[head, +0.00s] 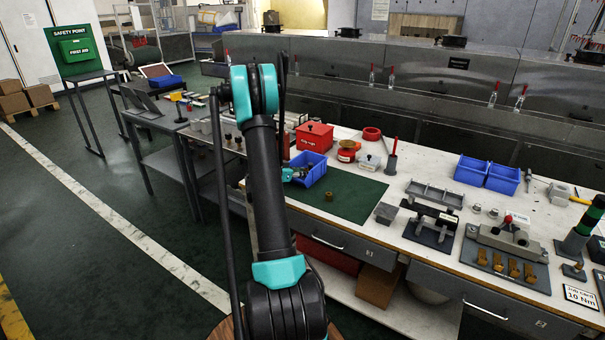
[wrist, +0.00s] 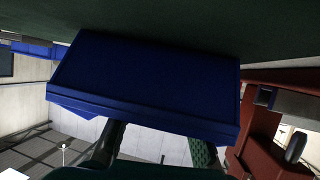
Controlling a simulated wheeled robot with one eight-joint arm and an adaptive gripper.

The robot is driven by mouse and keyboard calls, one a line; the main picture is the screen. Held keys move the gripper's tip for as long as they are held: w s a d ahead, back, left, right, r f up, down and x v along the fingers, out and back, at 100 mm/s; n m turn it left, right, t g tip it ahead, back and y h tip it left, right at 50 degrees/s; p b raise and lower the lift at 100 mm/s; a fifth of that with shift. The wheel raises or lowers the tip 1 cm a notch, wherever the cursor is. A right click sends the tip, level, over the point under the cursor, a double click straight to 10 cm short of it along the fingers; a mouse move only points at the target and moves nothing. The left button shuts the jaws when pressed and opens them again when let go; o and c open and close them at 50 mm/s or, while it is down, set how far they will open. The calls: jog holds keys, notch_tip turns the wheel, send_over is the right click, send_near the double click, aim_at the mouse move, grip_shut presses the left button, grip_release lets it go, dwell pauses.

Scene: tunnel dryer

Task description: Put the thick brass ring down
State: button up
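A small brass-coloured ring-like piece (head: 328,196) lies on the green mat (head: 352,193) on the bench, just in front of the blue bin (head: 314,168). It is too small to tell whether it is the thick brass ring. My gripper (head: 300,173) is at the left side of the blue bin, low over its rim, partly hidden by my arm. In the wrist view the blue bin (wrist: 150,85) fills the middle and covers my fingertips. Parts of two fingers show apart below it. Whether they hold anything is hidden.
A red box (head: 314,136) stands behind the blue bin. Red-and-white containers (head: 348,150) are behind the mat. A grey block (head: 386,213) sits at the mat's right edge, with dark fixtures (head: 432,225) beyond. The mat's front and right are mostly bare.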

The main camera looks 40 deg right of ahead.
jog(key=shift+a+r, duration=0.25)
jog(key=v, duration=1.1)
jog(key=shift+s+a+r, duration=0.1)
jog(key=shift+a+r, duration=0.1)
jog(key=s+a+f+n+t+y, duration=0.1)
jog(key=s+a+n+y, duration=0.5)
jog(key=s+a, duration=0.7)
jog(key=s+a+n+t+y, duration=0.1)
jog(key=s+a+n+y, duration=0.6)
jog(key=s+a+n, duration=0.3)
jog(key=s+a, duration=0.4)
jog(key=a, duration=0.5)
jog(key=shift+f, duration=0.35)
jog(key=shift+w+a, duration=0.1)
